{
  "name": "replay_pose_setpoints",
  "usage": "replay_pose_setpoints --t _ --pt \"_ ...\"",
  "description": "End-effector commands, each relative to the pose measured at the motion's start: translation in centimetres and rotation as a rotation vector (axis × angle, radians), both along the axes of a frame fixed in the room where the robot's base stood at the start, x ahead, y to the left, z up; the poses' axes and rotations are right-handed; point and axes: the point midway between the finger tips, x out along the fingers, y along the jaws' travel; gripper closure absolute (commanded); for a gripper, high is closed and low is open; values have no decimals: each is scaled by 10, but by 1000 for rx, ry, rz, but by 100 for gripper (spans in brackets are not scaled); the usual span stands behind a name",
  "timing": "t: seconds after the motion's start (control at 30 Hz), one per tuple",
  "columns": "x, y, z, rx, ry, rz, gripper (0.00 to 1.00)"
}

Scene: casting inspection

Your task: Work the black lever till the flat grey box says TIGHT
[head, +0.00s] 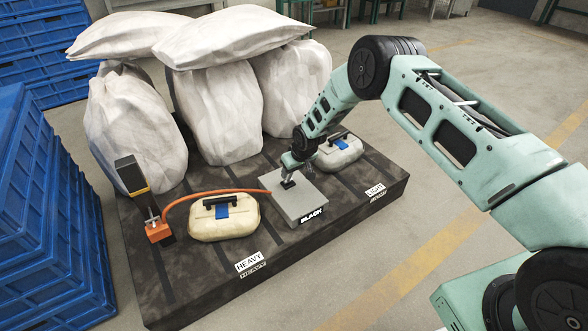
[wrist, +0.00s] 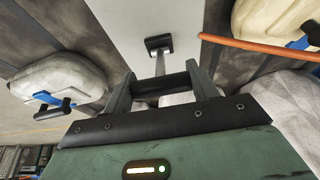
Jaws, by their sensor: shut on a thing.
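The flat grey box (head: 290,203) lies on the dark platform between two pale cases. The dark label (head: 312,215) on its front edge is small and seems to read SLACK. The black lever rises from a black pivot (head: 287,184) on the box's top. In the wrist view the lever's grey stem runs from the pivot (wrist: 158,43) to a black crossbar handle (wrist: 172,87). My gripper (head: 291,164) is above the box, shut on this handle, with one finger at each end of the bar in the wrist view (wrist: 163,90).
A case (head: 224,228) stands left by HEAVY, another (head: 340,154) right by LIGHT. An orange hose (head: 190,194) joins the box to an orange block (head: 158,232) below a dark-and-yellow unit (head: 131,174). White sacks (head: 220,115) crowd behind; blue crates (head: 45,210) stand left.

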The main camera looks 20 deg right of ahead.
Motion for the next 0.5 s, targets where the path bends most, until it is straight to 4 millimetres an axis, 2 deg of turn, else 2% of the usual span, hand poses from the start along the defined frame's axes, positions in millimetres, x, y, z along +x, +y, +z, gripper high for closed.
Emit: replay_pose_setpoints --t 0.03,0.13,0.17,0.23,0.5 --pt "-6 -2 -7 -5 18 0 83" --pt "-7 -2 -8 -5 18 0 83" --pt "-7 -2 -8 -5 19 0 39" --pt "-6 -2 -7 -5 17 0 20" --pt "-3 -1 -3 -2 8 0 20"
